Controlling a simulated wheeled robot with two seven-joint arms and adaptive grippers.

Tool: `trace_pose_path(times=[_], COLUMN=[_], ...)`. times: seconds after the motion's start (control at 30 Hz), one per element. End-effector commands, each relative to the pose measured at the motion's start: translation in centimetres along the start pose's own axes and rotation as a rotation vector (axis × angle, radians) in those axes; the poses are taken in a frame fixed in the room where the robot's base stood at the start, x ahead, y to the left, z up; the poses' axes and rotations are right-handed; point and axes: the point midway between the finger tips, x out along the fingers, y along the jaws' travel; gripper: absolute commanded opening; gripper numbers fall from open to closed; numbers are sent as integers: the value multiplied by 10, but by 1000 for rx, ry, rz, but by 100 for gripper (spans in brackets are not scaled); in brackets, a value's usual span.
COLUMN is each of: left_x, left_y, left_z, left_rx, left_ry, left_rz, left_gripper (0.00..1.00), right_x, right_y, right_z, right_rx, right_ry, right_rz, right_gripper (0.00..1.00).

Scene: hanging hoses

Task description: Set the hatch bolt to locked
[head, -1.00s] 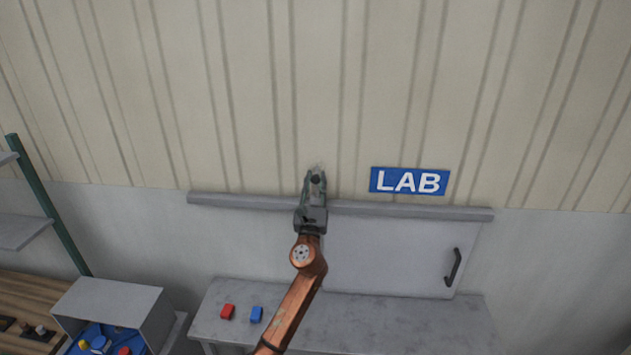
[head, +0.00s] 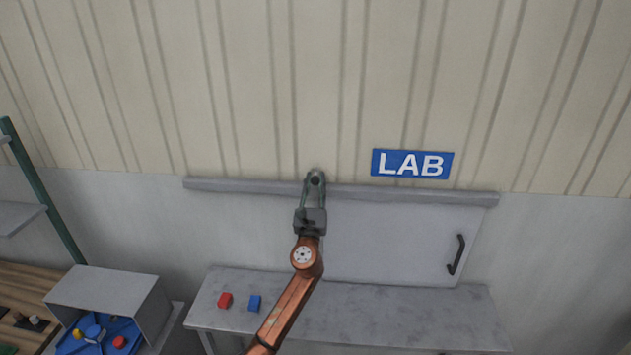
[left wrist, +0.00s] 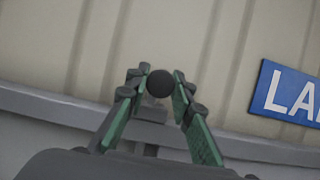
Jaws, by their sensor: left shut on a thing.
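A dark round knob (left wrist: 160,83), probably the hatch bolt's, sits between the fingertips of my left gripper (left wrist: 158,88). In the head view the knob (head: 315,180) shows at the tip of my left gripper (head: 314,186), by the upper edge of the grey rail. My left gripper is shut on the knob. A small grey block (left wrist: 153,111) shows just below the knob. The pale hatch panel (head: 395,240) hangs under the rail, partly behind my arm. The bolt's body and any lock marking are hidden or too small to tell. My right gripper is not in view.
A grey rail (head: 420,194) crosses the wall, with a blue LAB sign (head: 412,164) above it. The panel has a dark handle (head: 456,254). An open grey box (head: 105,288) stands left.

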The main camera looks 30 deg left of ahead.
Motion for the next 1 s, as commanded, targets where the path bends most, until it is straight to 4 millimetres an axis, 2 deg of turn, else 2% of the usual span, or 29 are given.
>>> trace_pose_path(times=[0.03, 0.3, 0.33, 0.57, 0.87, 1.0], left_x=[-2, -2, -3, -2, -3, -17], left_y=[-1, -1, -1, -1, -1, -1], left_z=[-6, -8, -8, -6, -4, -5], left_rx=[1, 1, 1, 1, 1, 2], left_ry=[6, 11, 11, 8, 5, 6], left_rz=[-1, -2, -2, -1, -1, -3], left_gripper=[0, 0, 23, 38, 38, 38], right_x=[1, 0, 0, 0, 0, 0], right_y=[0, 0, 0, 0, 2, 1], right_z=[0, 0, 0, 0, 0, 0], right_rx=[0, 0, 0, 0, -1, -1], right_ry=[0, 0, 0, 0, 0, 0], right_rz=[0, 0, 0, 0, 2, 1], right_gripper=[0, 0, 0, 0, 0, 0])
